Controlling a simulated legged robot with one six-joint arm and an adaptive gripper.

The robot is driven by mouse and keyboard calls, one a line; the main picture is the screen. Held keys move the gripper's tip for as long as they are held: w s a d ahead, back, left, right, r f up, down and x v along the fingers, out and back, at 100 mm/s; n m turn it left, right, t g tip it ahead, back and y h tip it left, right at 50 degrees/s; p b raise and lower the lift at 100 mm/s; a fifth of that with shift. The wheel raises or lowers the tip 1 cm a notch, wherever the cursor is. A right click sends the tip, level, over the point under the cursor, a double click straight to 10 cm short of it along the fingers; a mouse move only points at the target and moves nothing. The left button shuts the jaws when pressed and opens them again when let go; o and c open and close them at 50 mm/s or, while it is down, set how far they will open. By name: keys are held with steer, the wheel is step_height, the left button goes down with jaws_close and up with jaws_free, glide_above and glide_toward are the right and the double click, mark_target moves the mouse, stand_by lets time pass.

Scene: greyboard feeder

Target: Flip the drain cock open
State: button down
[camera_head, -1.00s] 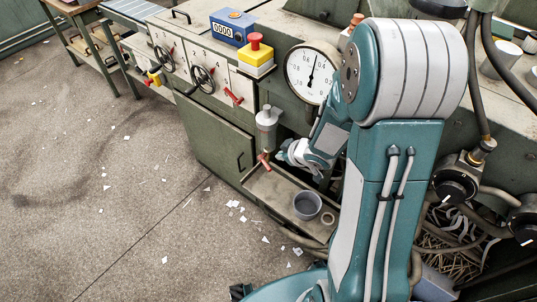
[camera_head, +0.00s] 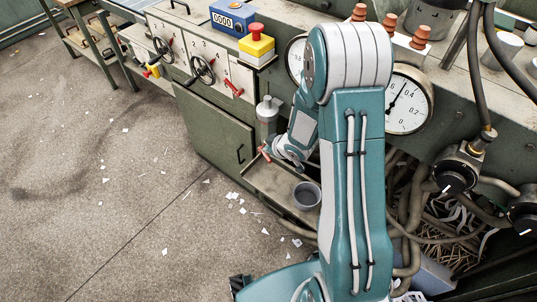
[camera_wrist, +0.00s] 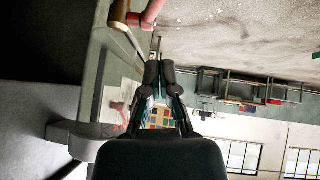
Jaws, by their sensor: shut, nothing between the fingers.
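The drain cock's red lever (camera_head: 264,153) is below a grey cylindrical bowl (camera_head: 268,112) on the green machine's front. It also shows at the top of the wrist view as a red handle (camera_wrist: 152,13) beside a brass-coloured body (camera_wrist: 120,11). My gripper (camera_wrist: 159,66) is shut and empty, its two fingertips together just below the red handle in the wrist view. In the head view my gripper (camera_head: 275,155) is close to the lever's right side. I cannot tell whether they touch.
A grey cup (camera_head: 306,195) stands in the trough (camera_head: 270,186) below the cock. A pressure gauge (camera_head: 409,102) and hoses are to the right of my arm. Handwheels (camera_head: 203,69) and a red emergency button (camera_head: 256,32) are up left. The floor at left is open, with paper scraps.

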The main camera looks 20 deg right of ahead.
mark_target(265, 155)
steer(key=f, duration=0.1)
steer(key=w+f, duration=0.1)
steer(key=f, duration=0.1)
steer(key=shift+f, duration=0.3)
steer(key=shift+d+f, duration=0.3)
steer(key=shift+f, duration=0.35)
steer(key=shift+s+f, duration=0.1)
